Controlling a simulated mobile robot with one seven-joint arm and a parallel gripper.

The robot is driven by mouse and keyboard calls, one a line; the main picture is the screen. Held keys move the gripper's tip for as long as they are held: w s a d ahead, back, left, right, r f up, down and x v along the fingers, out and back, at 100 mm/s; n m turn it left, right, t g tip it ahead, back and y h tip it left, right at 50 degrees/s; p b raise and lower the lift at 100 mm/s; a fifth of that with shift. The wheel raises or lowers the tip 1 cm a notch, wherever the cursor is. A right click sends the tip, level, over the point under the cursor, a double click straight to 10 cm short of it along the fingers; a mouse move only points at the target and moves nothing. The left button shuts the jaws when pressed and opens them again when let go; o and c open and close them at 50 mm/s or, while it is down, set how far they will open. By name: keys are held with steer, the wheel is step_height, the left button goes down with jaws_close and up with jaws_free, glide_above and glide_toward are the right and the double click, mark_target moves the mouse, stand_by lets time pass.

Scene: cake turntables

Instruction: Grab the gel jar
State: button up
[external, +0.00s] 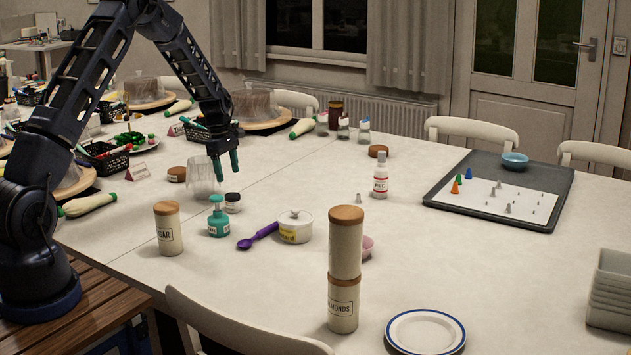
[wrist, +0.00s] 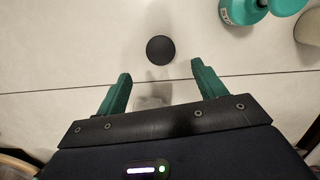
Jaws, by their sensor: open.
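The gel jar, a small jar with a black lid, seems to be the one (external: 232,203) standing on the white table beside the teal pump bottle (external: 219,218). In the wrist view its round black lid (wrist: 160,49) shows from above, ahead of the fingertips and roughly centred between them. My gripper (external: 226,168) has teal fingers and points down above the table, a little behind and above the jar in the external view. It is open and empty, also in the wrist view (wrist: 160,72). The jar is apart from the fingers. Its label is too small to read.
A clear ribbed cup (external: 203,175) stands close behind my gripper. The teal bottle also shows at the wrist view's top right (wrist: 240,10). A sugar canister (external: 168,230), a purple spoon (external: 258,236) and a white tub (external: 295,229) are near. The table's right middle is mostly clear.

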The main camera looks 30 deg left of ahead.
mark_target(233, 195)
steer(key=f, duration=0.3)
steer(key=d+f, duration=0.1)
steer(key=f, duration=0.3)
steer(key=d+f, duration=0.1)
steer(key=f, duration=0.2)
steer(key=shift+f, duration=0.35)
steer(key=c, duration=1.1)
steer(key=shift+w, duration=0.1)
